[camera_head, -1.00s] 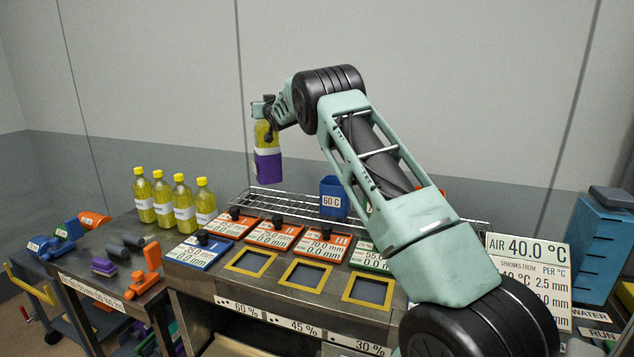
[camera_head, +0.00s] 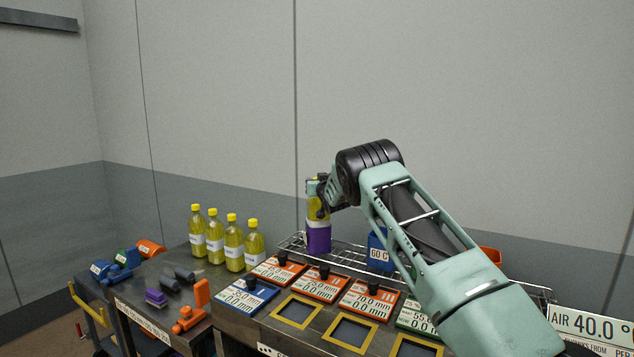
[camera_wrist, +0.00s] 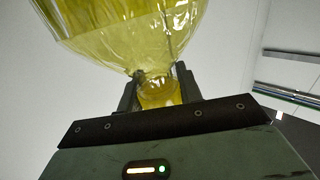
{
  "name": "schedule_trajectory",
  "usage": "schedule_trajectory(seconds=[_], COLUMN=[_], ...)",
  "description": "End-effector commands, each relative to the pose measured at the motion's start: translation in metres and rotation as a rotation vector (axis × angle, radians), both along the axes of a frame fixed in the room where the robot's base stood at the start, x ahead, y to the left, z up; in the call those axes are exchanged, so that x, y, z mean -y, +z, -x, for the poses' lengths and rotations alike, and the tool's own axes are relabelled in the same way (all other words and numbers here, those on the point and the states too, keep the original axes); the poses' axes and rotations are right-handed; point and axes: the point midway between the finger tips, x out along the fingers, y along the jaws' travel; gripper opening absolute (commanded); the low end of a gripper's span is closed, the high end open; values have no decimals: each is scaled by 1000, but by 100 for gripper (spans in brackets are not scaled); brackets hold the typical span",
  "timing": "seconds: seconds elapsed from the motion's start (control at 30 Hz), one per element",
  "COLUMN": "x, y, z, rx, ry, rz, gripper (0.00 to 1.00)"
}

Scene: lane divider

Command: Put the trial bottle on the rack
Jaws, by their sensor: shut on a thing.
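My gripper (camera_head: 318,192) is shut on the trial bottle (camera_head: 318,237), a yellow bottle with a purple lower part. The bottle is upright, and its base is at the left part of the wire rack (camera_head: 343,246) along the back of the bench. I cannot tell whether it touches the rack. In the wrist view the bottle (camera_wrist: 125,30) is held at its narrow neck between the fingers (camera_wrist: 158,92); its base is out of that view.
Several yellow-capped bottles (camera_head: 234,243) stand left of the rack. A blue "60 C" cup (camera_head: 378,252) is on the rack, right of the held bottle. Labelled plates with black knobs (camera_head: 321,285) and yellow-framed recesses (camera_head: 354,330) lie in front. Orange and purple parts (camera_head: 156,297) lie at left.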

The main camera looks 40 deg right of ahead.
Motion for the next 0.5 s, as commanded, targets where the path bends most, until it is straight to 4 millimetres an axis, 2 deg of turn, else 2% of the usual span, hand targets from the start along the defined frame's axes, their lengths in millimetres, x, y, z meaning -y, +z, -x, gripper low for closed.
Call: schedule_trajectory(seconds=[0.13, 0.17, 0.23, 0.5], x=[0, 0, 0, 0], y=[1, -3, -2, -2], z=[0, 0, 0, 0], rx=[6, 0, -1, -1], ry=[1, 0, 0, 0], rz=[3, 0, 0, 0], gripper=[0, 38, 57, 57])
